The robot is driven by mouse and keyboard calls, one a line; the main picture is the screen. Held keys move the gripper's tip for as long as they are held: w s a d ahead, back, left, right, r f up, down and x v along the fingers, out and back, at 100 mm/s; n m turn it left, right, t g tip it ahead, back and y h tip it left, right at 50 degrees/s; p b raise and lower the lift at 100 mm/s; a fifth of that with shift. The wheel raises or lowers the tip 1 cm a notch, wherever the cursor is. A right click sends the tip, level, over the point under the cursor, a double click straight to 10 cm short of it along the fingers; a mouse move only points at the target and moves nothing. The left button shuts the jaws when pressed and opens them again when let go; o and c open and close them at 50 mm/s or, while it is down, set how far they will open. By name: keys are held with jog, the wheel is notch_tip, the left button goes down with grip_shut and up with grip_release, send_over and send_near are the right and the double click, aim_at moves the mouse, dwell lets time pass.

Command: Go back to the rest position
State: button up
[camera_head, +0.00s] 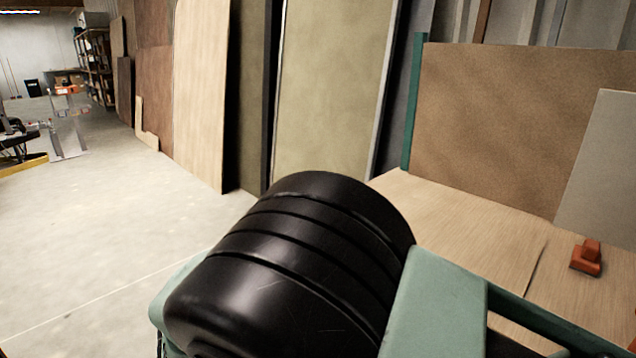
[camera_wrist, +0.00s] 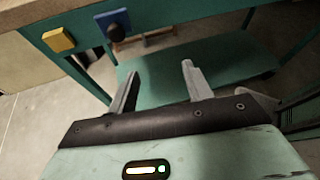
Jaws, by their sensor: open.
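My gripper (camera_wrist: 160,70) shows in the wrist view, with its two grey fingers spread apart and nothing between them. It is in front of a teal workbench frame, with a teal lower shelf (camera_wrist: 225,62) beyond the fingers. In the head view, a large black ribbed part and teal links of my arm fill the lower middle. The gripper's fingers cannot be made out there.
A wooden worktop (camera_head: 480,225) with an orange-red object (camera_head: 586,258) lies at right. A brown board (camera_head: 520,130) stands behind it. Tall panels (camera_head: 200,90) lean along the wall. Floor (camera_head: 90,220) at left is clear.

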jog(key=s+d+r+m+g+y, duration=0.7)
jog(key=s+d+r+m+y, duration=0.55)
jog(key=s+d+m, duration=0.45)
notch_tip(320, 180, up, 15)
jog(key=s+p, duration=0.1)
jog(key=p, duration=1.3)
jog(key=shift+s+a+m, duration=0.25)
jog(key=shift+s+m, duration=0.1)
jog(key=shift+m, duration=0.05)
